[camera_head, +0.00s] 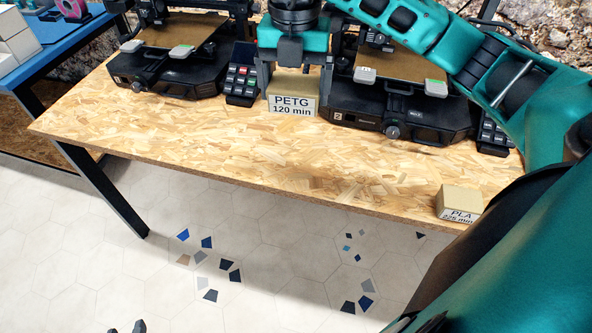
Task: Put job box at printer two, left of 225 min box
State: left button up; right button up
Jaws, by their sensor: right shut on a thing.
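The job box (292,105), a tan box labelled PETG 120 min, is between the fingers of my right gripper (295,84), which is shut on it. It is upright at the left front corner of printer two (431,131), which bears a "2" label. Whether its base touches the bench cannot be told. The 225 min box (459,202), labelled PLA, stands at the bench's front edge on the right, in front of printer two. Two dark tips at the bottom edge seem to be my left gripper (126,328); its state is unclear.
The chipboard bench (200,130) is clear in front of the printers, left of the 225 min box. Another printer (165,75) with a keypad (241,84) stands to the left. A blue table (55,35) with white boxes is at far left. My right arm covers the right side.

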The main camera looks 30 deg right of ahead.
aim_at(296, 176)
jog(key=shift+d+r+m, duration=0.1)
jog(key=shift+r+m, duration=0.1)
jog(key=shift+m, duration=0.2)
jog(key=shift+f, duration=0.2)
notch_tip(296, 176, down, 19)
jog(key=b, duration=0.3)
jog(key=shift+f, duration=0.3)
pick_arm(q)
jog(key=shift+w+d+f, duration=0.35)
jog(key=shift+d+f, duration=0.25)
jog(key=shift+d, duration=0.1)
pick_arm(e)
jog(key=shift+f, duration=0.15)
jog(key=o, duration=0.8)
jog(key=shift+m, duration=0.3)
pick_arm(q)
jog(key=shift+f, duration=0.1)
pick_arm(e)
jog(key=shift+o, duration=0.2)
